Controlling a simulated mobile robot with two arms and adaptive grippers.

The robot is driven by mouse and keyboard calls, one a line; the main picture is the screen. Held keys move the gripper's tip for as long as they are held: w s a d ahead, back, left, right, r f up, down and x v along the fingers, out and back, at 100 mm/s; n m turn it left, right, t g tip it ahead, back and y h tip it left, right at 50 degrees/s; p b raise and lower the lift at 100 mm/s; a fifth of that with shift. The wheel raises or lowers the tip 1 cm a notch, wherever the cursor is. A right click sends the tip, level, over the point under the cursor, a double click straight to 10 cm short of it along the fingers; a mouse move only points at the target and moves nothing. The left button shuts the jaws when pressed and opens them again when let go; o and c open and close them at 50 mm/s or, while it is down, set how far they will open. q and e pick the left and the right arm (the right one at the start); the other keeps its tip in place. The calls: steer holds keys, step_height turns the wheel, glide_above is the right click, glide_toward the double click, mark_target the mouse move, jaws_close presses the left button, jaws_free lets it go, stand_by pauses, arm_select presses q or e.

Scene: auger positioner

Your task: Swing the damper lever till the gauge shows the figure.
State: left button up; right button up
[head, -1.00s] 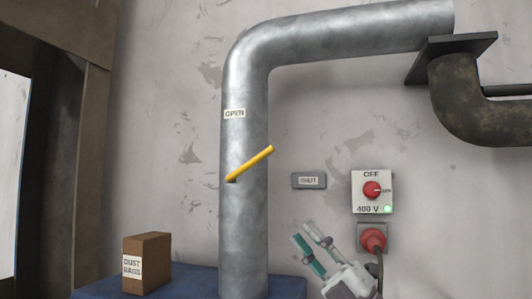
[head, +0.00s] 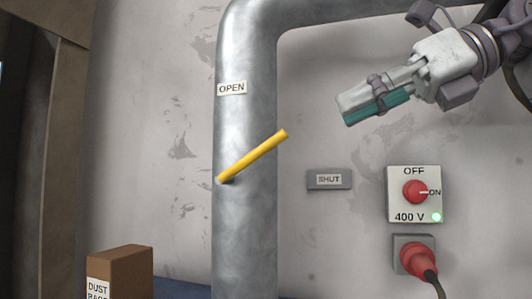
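The yellow damper lever (head: 252,156) is on the grey metal duct (head: 246,235). It slants up and right from its pivot, between the OPEN label (head: 231,88) above and the SHUT label (head: 329,180) to the right. My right gripper (head: 345,107) is up and right of the lever's tip, apart from it, with its fingers pointing left and slightly down. Its fingers overlap in this view, so I cannot tell whether it is open or shut. No gauge shows in this view. My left gripper is not in view.
A switch box (head: 414,173) marked OFF, ON and 400 V is on the wall at right, with its green lamp lit. Below it is a red plug (head: 415,257) with a cable. A DUST BAGS carton (head: 128,268) stands at lower left.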

mark_target(265, 148)
steer(key=p+x, duration=0.3)
steer(key=x, duration=0.9)
steer(key=shift+a+p, duration=0.2)
steer(key=shift+p, duration=0.2)
steer(key=shift+a+f, duration=0.1)
steer(key=shift+a, duration=0.1)
steer(key=shift+a+f, duration=0.15)
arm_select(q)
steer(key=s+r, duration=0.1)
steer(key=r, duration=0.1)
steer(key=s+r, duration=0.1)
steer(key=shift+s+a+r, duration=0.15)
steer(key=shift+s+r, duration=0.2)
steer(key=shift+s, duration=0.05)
arm_select(e)
jaws_close()
